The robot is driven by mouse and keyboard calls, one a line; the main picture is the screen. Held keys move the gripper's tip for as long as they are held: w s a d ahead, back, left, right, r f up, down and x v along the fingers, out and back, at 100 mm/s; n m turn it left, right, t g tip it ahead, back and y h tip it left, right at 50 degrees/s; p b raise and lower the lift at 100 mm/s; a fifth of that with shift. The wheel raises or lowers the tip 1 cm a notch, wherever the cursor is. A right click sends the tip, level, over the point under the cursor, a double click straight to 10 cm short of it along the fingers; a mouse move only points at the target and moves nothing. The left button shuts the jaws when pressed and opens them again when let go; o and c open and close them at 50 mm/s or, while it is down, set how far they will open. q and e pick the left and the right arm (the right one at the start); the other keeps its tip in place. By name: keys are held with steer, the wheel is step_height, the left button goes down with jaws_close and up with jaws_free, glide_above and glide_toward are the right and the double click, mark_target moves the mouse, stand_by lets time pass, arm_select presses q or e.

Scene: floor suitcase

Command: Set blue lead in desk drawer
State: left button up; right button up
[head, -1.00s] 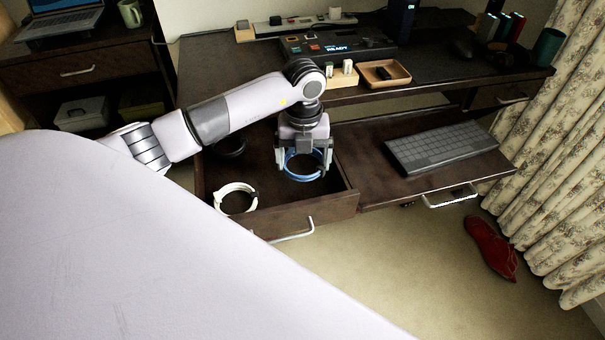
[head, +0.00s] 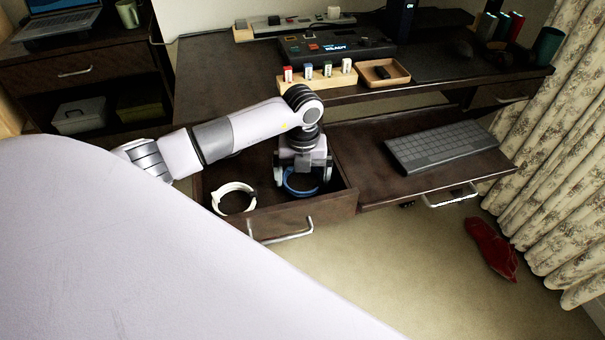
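The blue lead (head: 301,190), a coiled ring, is inside the open desk drawer (head: 335,205), low near its right side. My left gripper (head: 303,180) points down into the drawer above and around the coil. Its fingers stand wide apart, one on each side of the coil, and look open; the contact is hard to see. The gripper hides the back part of the coil. A white coil (head: 235,197) lies in the drawer to the left. My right gripper is not in view.
A pulled-out tray with a keyboard (head: 440,147) is right of the drawer. On the desktop are a labelled block of small coloured pieces (head: 318,75), a wooden tray (head: 384,72) and a black device (head: 337,46). A red shoe (head: 491,248) lies on the floor by the curtain.

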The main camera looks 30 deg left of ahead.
mark_target(302, 186)
arm_select(q)
steer(key=shift+r, duration=0.1)
step_height(302, 186, up, 12)
steer(key=p, duration=0.1)
stand_by(0.4)
stand_by(0.5)
